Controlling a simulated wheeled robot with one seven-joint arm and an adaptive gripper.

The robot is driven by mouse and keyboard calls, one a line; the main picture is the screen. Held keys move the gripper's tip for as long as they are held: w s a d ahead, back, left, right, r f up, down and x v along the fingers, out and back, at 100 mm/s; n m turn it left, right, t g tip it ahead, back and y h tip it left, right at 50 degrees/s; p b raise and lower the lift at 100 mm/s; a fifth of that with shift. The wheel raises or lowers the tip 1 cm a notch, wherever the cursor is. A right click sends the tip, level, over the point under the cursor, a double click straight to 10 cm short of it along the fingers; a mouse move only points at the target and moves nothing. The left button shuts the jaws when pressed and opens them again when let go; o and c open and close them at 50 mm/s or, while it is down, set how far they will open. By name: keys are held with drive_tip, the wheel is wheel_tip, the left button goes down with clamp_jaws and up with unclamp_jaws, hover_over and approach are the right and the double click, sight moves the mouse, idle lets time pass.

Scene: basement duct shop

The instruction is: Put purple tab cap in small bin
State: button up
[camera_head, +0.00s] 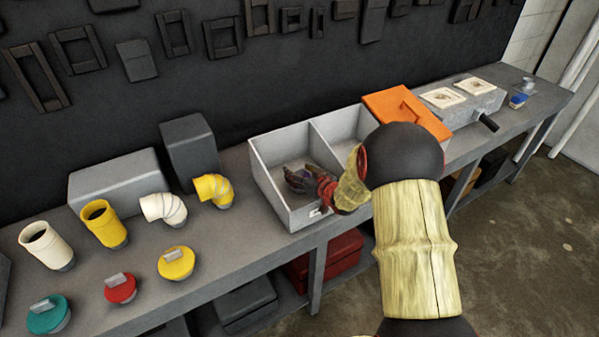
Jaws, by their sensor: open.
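A light grey open bin (262,174) with a divider stands on the bench at the middle of the head view. My gripper (297,180) reaches into its left compartment from the right, and its dark fingers are apart. A small purplish patch (308,173) shows at the fingers; it may be the purple tab cap, but it is mostly hidden. I cannot tell whether it touches the fingers or the bin floor. My arm covers part of the right compartment.
Teal (48,315), red (120,289) and yellow (176,263) tab caps lie at the bench's front left. Several pipe pieces (104,224) stand behind them. An orange box (407,110) and a grey unit (470,105) are right of the bin.

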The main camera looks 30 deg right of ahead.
drive_tip(key=shift+r, duration=0.25)
drive_tip(key=p+v, duration=0.3)
drive_tip(key=v, duration=0.9)
drive_tip(key=s+a+r+g+h, duration=0.2)
drive_tip(key=r, duration=0.5)
drive_tip(key=s+a+r+g+h, duration=0.1)
drive_tip(key=s+a+r, duration=0.15)
drive_tip(key=r, duration=0.35)
drive_tip(key=s+a+r+g+y, duration=0.1)
drive_tip(key=s+a+r+g, duration=0.1)
drive_tip(key=s+a, duration=0.5)
drive_tip(key=s+a+r+g+y, duration=0.1)
drive_tip(key=s+a+r+g, duration=0.2)
drive_tip(key=s+a, duration=0.5)
drive_tip(key=s, duration=0.8)
drive_tip(key=shift+a+n+y, duration=0.2)
drive_tip(key=shift+n+y, duration=0.1)
